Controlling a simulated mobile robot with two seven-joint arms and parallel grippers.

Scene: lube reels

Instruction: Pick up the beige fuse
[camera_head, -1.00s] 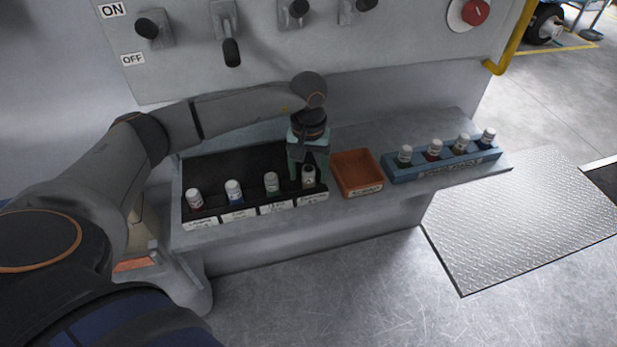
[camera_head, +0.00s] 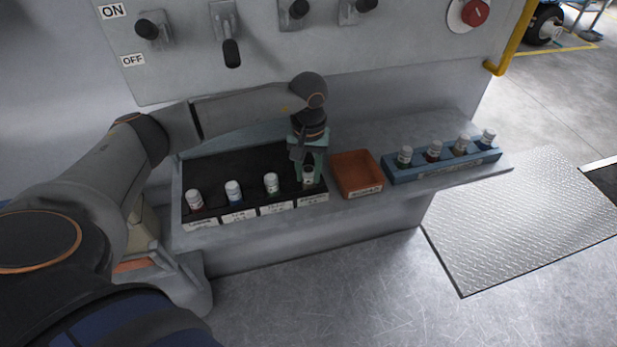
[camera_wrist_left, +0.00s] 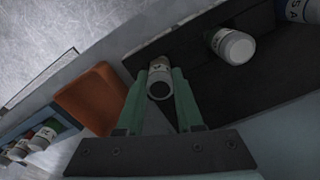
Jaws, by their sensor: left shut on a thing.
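My left gripper (camera_head: 307,172) is at the right end of the black fuse tray (camera_head: 240,165), pointing down. It is shut on a white-capped fuse (camera_head: 308,177) standing in the rightmost place of the front row. I take this for the beige fuse, but its body colour is mostly hidden. In the left wrist view the two green fingers (camera_wrist_left: 162,95) lie on either side of this fuse (camera_wrist_left: 160,77), with its dark round end facing the camera. My right gripper is not in view.
A red fuse (camera_head: 194,198), a blue fuse (camera_head: 234,191) and a green fuse (camera_head: 271,184) stand to the left in the black tray. An empty orange bin (camera_head: 357,173) is just right of it. Beyond is a blue rack (camera_head: 440,166) with several fuses.

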